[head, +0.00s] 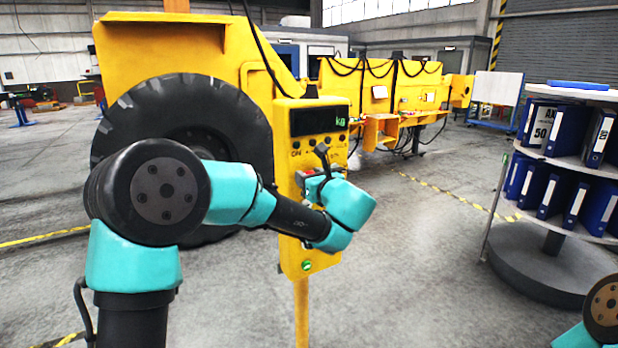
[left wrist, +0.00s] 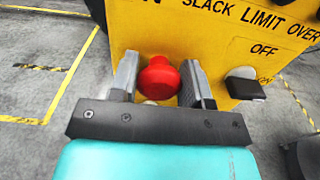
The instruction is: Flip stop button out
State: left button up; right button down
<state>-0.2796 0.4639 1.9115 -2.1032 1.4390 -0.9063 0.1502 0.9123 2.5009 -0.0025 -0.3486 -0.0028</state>
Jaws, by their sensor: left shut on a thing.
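The stop button (left wrist: 159,77) is a round red knob on the front of a yellow control box (head: 296,255). My left gripper (left wrist: 161,84) has one grey finger on each side of the knob and is shut on it. In the head view my left gripper (head: 312,180) is at the middle of the box front, mostly hidden by my own wrist, and the button is hard to make out there. Whether the button is pushed in or out cannot be told. My right gripper is out of view; only part of my right arm shows at the bottom right corner.
The box stands on a yellow post (head: 302,315) and has a dark display (head: 318,120). A black switch (left wrist: 245,88) between OFF and ON labels sits right of the button. A large tyre (head: 180,110) is behind. A round shelf of blue binders (head: 560,130) stands right.

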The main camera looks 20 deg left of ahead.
pick_arm(q)
jog(key=shift+s+d, duration=0.35)
jog(key=shift+d, duration=0.1)
jog(key=o, duration=1.3)
jog(key=shift+c, duration=0.2)
jog(key=shift+s, duration=0.1)
jog(key=v, duration=1.7)
jog(key=shift+s+d, duration=0.1)
jog(key=shift+s, duration=0.05)
